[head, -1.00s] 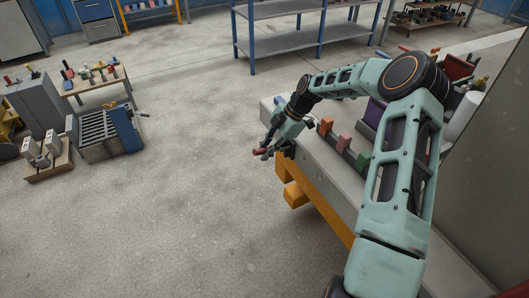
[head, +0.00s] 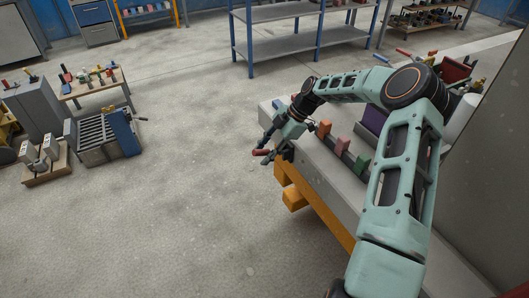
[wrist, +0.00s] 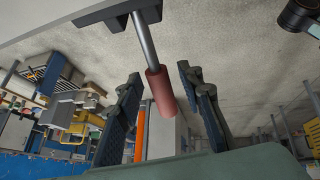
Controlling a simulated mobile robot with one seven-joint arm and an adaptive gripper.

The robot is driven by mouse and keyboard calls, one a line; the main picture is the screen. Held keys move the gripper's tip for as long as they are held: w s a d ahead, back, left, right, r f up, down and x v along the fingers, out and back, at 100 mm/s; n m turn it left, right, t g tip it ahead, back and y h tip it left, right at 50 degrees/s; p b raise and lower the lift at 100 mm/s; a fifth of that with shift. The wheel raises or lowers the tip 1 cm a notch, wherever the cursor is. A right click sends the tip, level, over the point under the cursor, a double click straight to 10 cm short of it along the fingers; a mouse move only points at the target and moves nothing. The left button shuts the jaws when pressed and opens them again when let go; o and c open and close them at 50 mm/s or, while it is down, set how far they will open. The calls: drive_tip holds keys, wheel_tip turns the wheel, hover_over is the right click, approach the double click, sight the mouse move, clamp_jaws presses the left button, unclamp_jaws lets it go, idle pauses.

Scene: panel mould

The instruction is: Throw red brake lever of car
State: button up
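The red brake lever shows in the wrist view as a red grip (wrist: 167,91) on a metal rod that comes from a dark bracket (wrist: 108,13) at the top. In the head view its red grip (head: 261,152) sticks out past the bench's left end. My gripper (wrist: 161,82) is open, with one finger to the left of the red grip and one to the right. Gaps show on both sides, so the fingers do not appear to press on it. In the head view my gripper (head: 271,147) is at the lever, partly hiding the rod and its mount.
Yellow-orange beams (head: 294,199) are below the bench. The floor to the left is open, with a slatted machine (head: 100,135) farther off.

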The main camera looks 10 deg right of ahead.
drive_tip(key=v, duration=1.2)
